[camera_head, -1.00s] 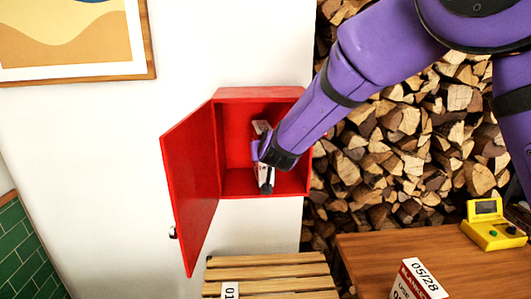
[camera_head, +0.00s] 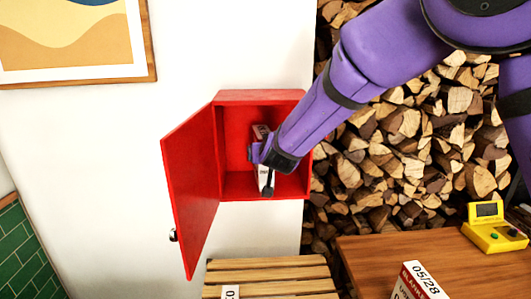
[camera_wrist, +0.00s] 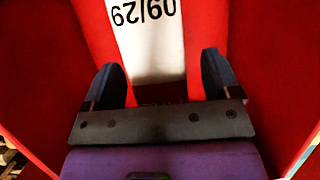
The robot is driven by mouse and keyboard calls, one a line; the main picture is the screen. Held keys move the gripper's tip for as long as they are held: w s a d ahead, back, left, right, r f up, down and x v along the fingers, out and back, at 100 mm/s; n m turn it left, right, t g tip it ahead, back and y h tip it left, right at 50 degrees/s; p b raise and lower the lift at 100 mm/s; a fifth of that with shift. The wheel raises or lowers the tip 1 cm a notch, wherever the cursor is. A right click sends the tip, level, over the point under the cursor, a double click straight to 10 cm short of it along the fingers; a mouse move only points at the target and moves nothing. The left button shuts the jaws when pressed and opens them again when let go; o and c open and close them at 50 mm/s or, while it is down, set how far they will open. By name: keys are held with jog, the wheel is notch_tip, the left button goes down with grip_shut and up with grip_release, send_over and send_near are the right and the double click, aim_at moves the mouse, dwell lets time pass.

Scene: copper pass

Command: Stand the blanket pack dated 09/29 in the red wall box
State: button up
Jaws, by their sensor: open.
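The blanket pack dated 09/29 (camera_wrist: 155,40) is inside the red wall box (camera_head: 262,95), and its white date label reads upside down in the wrist view. In the head view the pack (camera_head: 265,180) looks roughly upright on the box floor, partly hidden by my gripper (camera_head: 262,160). My gripper (camera_wrist: 160,78) is open inside the box, with one finger on each side of the pack. Red shows between the fingers and the pack. The pack's lower part is hidden by the gripper body in the wrist view.
The box's red door (camera_head: 190,190) stands open to the left. Below are a slatted wooden surface (camera_head: 285,273) and, at right, a wooden table (camera_head: 375,260) with a pack dated 05/28 (camera_head: 420,283) and a yellow device (camera_head: 492,232). Stacked firewood (camera_head: 390,150) fills the right side.

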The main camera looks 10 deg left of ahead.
jog(key=v, duration=1)
jog(key=s+d+r+g, duration=0.1)
jog(key=s+d+r, duration=0.2)
jog(key=d, duration=0.4)
jog(key=s+d+r+g, duration=0.1)
jog(key=s+d+r, duration=0.15)
jog(key=d, duration=0.55)
jog(key=s+d+r+g, duration=0.2)
jog(key=d+r, duration=0.1)
jog(key=d, duration=0.4)
jog(key=s+d+f+m+g+h, duration=0.2)
jog(key=s+d+m+g+h, duration=0.1)
jog(key=s+d, duration=1.5)
jog(key=s+m+h, duration=0.1)
jog(key=s, duration=0.3)
jog(key=shift+d+h, duration=0.25)
jog(key=shift+h, duration=0.15)
jog(key=shift+w+f, duration=0.1)
